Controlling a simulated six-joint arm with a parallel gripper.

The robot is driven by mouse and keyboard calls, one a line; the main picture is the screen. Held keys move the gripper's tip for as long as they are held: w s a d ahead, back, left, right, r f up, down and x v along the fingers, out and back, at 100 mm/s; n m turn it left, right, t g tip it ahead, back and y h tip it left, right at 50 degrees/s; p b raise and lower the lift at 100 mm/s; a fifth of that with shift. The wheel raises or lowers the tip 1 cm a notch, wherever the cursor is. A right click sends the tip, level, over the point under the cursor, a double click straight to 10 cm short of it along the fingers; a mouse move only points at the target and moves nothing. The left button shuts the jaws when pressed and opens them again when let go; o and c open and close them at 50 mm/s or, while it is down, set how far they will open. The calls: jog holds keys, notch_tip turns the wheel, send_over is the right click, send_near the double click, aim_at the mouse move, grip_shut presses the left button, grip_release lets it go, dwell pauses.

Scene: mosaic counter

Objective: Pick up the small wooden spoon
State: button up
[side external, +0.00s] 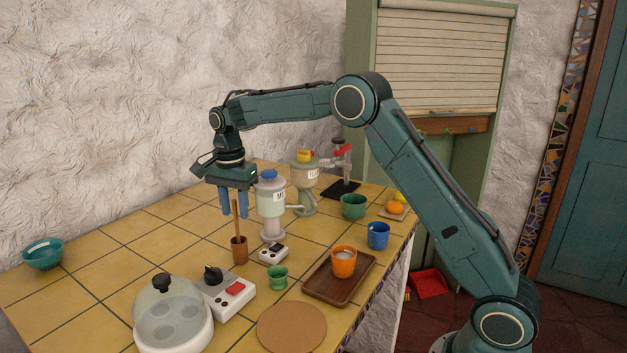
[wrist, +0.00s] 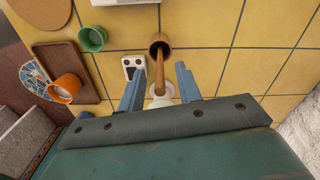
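The small wooden spoon (side external: 235,222) stands upright in a brown cup (side external: 239,251) on the tiled counter, its handle rising above the rim. In the wrist view the spoon (wrist: 160,76) points toward me from the cup (wrist: 160,41). My gripper (side external: 234,213) is open and points down above the cup. In the wrist view its blue fingers (wrist: 158,80) lie on either side of the handle, with gaps on both sides. In the side view the handle overlaps the fingers, so the exact depth is hard to tell. The spoon's lower end is hidden in the cup.
Just right of the cup are a small black-and-white device (side external: 274,253) and a dispenser with a blue lid (side external: 271,206). A green cup (side external: 277,277), a wooden tray (side external: 322,289) with an orange cup (side external: 343,262), and a domed cooker (side external: 172,318) stand nearer.

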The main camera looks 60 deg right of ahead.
aim_at(237, 230)
jog(key=shift+f, duration=1.35)
grip_shut()
